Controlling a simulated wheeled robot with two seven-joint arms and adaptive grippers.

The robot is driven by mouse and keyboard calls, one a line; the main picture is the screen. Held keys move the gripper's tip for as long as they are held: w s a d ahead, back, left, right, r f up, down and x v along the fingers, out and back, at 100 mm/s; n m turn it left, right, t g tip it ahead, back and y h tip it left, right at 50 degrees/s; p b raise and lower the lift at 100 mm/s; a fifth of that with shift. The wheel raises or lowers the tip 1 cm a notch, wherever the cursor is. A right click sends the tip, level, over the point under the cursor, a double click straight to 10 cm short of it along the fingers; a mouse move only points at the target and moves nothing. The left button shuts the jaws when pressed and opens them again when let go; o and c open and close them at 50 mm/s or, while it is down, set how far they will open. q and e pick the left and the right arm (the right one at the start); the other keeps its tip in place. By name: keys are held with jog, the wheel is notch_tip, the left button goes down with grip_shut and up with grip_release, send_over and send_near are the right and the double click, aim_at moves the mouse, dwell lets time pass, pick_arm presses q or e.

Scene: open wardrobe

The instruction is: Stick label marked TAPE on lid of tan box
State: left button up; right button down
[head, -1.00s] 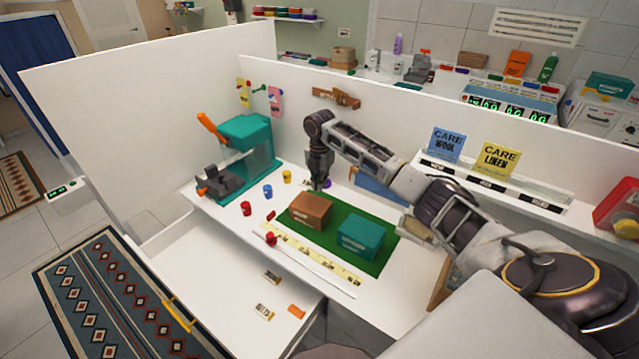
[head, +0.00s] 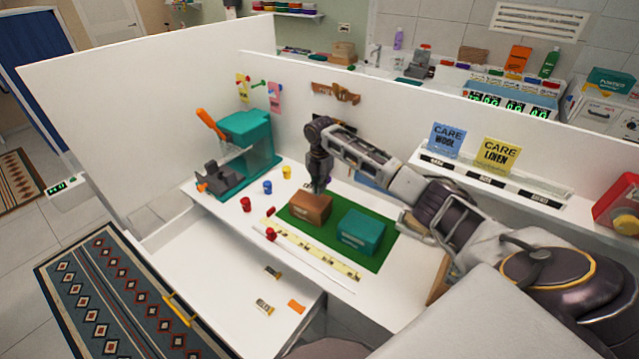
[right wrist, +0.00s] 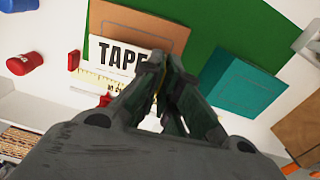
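The tan box (head: 310,211) sits closed on the green mat (head: 378,261), left of a teal box (head: 361,233). My right gripper (head: 318,191) points down just over the tan box's lid. In the right wrist view, the fingers (right wrist: 163,65) are nearly together on a white label reading TAPE (right wrist: 112,55). The fingers hide the label's right end. The label overlaps the lower edge of the tan box (right wrist: 135,32) in that view; I cannot tell whether it touches the lid. My left gripper is out of view.
A yellow measuring strip (head: 310,249) runs along the mat's front. Small red, blue and yellow spools (head: 267,187) stand to the left, before a teal machine (head: 248,140). Small labels (head: 265,307) lie on the lower white surface. A tall white panel stands behind.

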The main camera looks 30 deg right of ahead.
aim_at(320, 203)
jog(key=shift+f+b, duration=0.45)
jog(key=shift+f, duration=2)
jog(key=shift+p, duration=0.4)
jog(key=shift+f, duration=0.3)
dwell(1.1)
jog(key=c, duration=2.1)
grip_release()
jog(key=o, duration=0.5)
jog(key=shift+o, duration=0.2)
jog(key=o, duration=0.6)
jog(key=shift+c, duration=0.2)
